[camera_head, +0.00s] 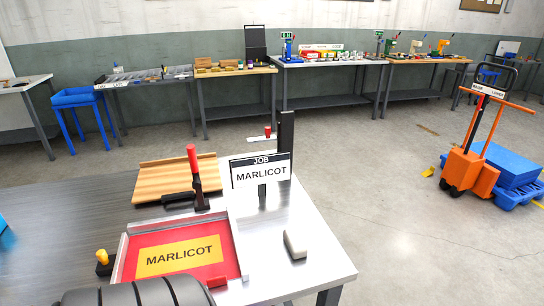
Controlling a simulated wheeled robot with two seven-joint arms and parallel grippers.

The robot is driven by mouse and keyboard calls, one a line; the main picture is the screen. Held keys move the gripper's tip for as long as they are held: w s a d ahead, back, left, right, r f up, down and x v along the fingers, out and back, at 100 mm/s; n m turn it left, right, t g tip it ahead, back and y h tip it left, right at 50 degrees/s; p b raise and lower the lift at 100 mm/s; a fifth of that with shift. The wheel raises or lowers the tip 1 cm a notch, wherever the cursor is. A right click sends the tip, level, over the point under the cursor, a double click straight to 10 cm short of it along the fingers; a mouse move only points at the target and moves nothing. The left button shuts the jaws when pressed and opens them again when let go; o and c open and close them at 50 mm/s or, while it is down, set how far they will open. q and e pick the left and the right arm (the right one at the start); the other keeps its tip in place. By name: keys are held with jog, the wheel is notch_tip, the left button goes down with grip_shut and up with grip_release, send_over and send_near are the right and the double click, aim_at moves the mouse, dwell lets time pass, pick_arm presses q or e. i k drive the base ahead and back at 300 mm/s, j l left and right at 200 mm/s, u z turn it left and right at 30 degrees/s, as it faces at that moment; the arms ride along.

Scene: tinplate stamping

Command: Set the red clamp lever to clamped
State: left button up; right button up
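The red clamp lever (193,160) stands nearly upright, its top leaning slightly left, on a black clamp body (201,200). A black bar (177,197) reaches left from that body, near the back edge of a metal frame (234,235). I cannot tell whether the bar presses on anything. A red plate with a yellow MARLICOT label (178,256) lies inside the frame. Neither of my grippers can be made out, and nothing is touching the lever.
A JOB sign (262,172) reading MARLICOT stands right of the lever. A wooden board (165,175) lies behind it. A yellow knob (101,256) is front left, a grey-white block (295,244) right. A black ribbed form covers the frame's front edge.

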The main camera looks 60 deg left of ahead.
aim_at(196, 184)
jog(key=i+l+z, duration=0.15)
jog(key=i, duration=0.4)
jog(key=i+l+z, duration=0.1)
jog(key=i, duration=0.45)
jog(key=i+j+u, duration=0.1)
jog(key=i+u, duration=0.25)
jog(key=u, duration=0.15)
jog(key=i+u, duration=0.5)
jog(key=i+l+u, duration=0.2)
jog(key=u, duration=0.25)
jog(key=i+l+u, duration=0.3)
jog(key=u, duration=0.2)
jog(key=i+j+u, duration=0.15)
jog(key=u, duration=0.3)
jog(key=i+u, duration=0.15)
jog(key=u, duration=0.3)
jog(key=i+u, duration=0.2)
jog(key=u, duration=0.25)
jog(key=i+u, duration=0.2)
jog(key=u, duration=0.25)
jog(key=i+l+u, duration=0.1)
jog(key=u, duration=0.35)
jog(key=i+l+u, duration=0.2)
jog(key=u, duration=0.25)
jog(key=i+l+u, duration=0.1)
jog(key=u, duration=0.2)
jog(key=i+l+u, duration=0.2)
jog(key=u, duration=0.15)
jog(key=i, duration=0.15)
